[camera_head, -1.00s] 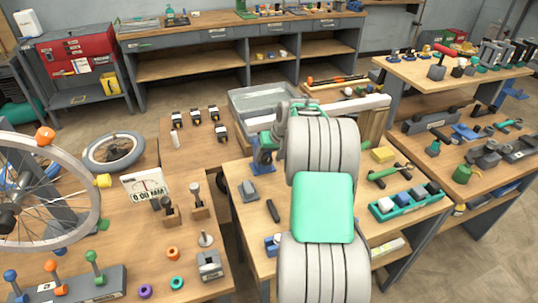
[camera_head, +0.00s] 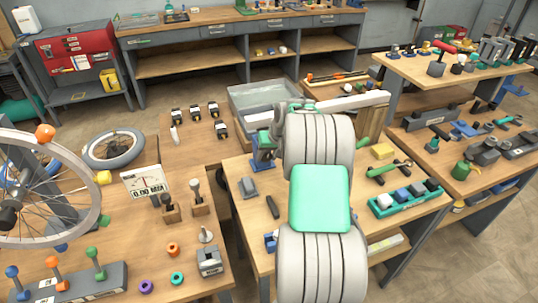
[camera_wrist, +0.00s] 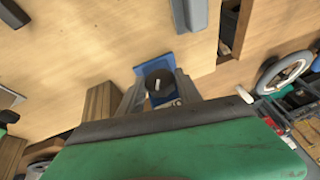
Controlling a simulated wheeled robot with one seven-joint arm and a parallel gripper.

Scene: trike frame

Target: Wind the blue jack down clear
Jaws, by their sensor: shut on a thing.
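The blue jack (camera_head: 261,161) stands near the back left corner of the middle bench in the head view, partly hidden by the end of my arm. In the wrist view its blue base (camera_wrist: 154,62) lies below a dark round knob (camera_wrist: 160,84) with a small white mark. My gripper (camera_wrist: 160,92) is over the jack from above, with one grey finger on each side of the knob, shut on it. My palm hides the nearer part of the jack. The jack's exact height cannot be told.
A grey block (camera_head: 248,187) and a dark bar (camera_head: 272,207) lie on the bench in front of the jack. A grey bin (camera_head: 262,97) stands behind it. A green tray of blocks (camera_head: 382,209) is to the right.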

